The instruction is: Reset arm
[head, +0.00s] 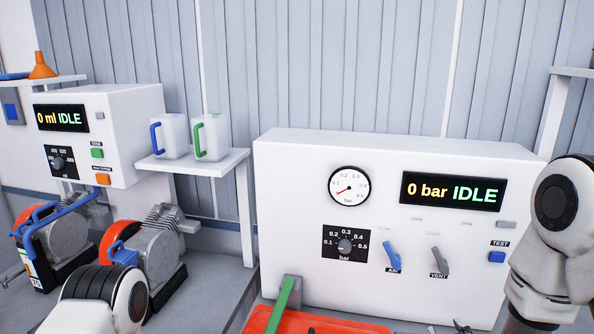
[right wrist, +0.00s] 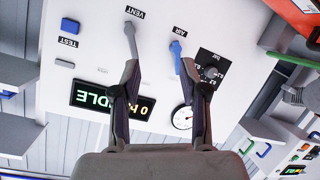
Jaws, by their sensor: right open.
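My right arm enters the head view at the right edge. Its gripper (head: 462,327) barely shows at the bottom edge. In the right wrist view the gripper (right wrist: 160,70) is open and empty, its fingers apart in front of the white test panel. That view is turned upside down. The panel (head: 290,215) carries a blue AIR lever (head: 392,256), a grey VENT lever (head: 439,262), a pressure knob (head: 345,245) and a blue TEST button (head: 496,257). Its display (head: 452,191) reads 0 bar IDLE. My left gripper is out of view; only a left arm link shows.
A filling machine (head: 125,125) at left reads 0 ml IDLE. Two jugs, blue-handled (head: 172,137) and green-handled (head: 212,137), stand on a shelf (head: 190,163). An orange funnel (head: 42,66) stands far left.

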